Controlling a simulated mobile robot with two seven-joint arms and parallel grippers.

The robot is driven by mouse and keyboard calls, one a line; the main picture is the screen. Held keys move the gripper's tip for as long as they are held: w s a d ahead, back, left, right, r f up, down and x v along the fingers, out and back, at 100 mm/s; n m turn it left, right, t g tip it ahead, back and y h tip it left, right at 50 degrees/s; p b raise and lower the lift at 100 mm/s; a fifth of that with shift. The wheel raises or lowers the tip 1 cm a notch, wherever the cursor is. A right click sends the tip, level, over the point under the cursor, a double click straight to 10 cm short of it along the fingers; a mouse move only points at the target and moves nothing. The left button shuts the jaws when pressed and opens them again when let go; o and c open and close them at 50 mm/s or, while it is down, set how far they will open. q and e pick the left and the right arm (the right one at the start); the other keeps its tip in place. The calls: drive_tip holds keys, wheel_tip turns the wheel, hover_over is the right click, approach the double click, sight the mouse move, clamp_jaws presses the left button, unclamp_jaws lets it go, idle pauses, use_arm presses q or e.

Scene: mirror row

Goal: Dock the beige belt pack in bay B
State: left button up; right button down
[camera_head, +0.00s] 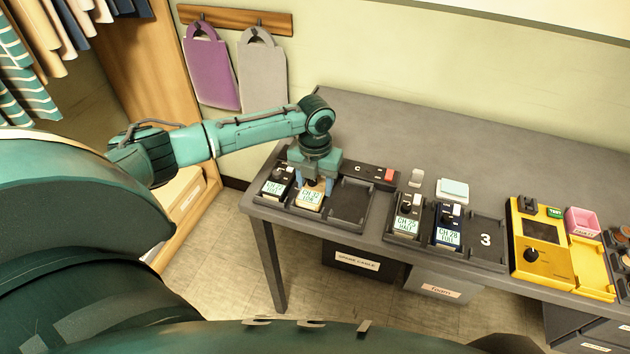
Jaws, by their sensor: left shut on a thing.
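The beige belt pack (308,199) has a pale green label screen. It is at the middle bay of the left dock (348,207), between a black belt pack (275,186) in the left bay and an empty right bay marked C. My left gripper (314,186) points down from above and is shut on the beige belt pack's far end. The letter of the middle bay is hidden by the gripper. I cannot tell whether the pack is fully seated. My right gripper is not in view.
A second dock (487,235) holds a black pack (408,217) and a dark blue pack (449,225); its bay 3 is empty. A yellow tester (538,257) and a pink box (583,222) stand right. The back of the grey table (400,125) is clear.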

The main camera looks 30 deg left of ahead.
use_arm(q)
drive_tip(key=shift+f, duration=0.25)
drive_tip(key=o, duration=1.2)
drive_tip(key=shift+c, duration=0.2)
wheel_tip(320, 180, up, 13)
drive_tip(key=shift+b, duration=0.3)
